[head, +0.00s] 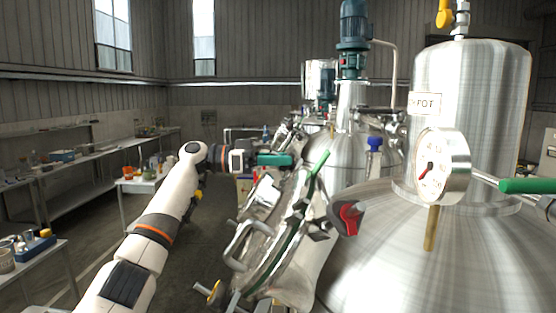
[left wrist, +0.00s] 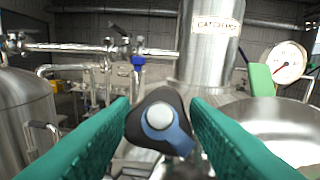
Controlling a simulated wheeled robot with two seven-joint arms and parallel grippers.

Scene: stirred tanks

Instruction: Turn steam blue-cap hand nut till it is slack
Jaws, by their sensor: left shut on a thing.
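My left gripper (head: 288,160) reaches in from the left over the steel vessel in the head view, its green fingers pointing right. In the left wrist view a dark, three-lobed hand nut (left wrist: 135,120) with a blue part and a pale round centre sits between the two green fingers. The fingers are shut on its sides. In the head view I cannot make out this nut; the fingers seem to hide it. My right gripper is not in view.
A red hand nut (head: 347,217) stands on the vessel's clamped lid. A pressure gauge (head: 443,167) and a green handle (head: 527,186) are at the right. A blue-topped fitting (head: 375,144) rises behind. Lab benches (head: 75,165) stand left, with open floor between.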

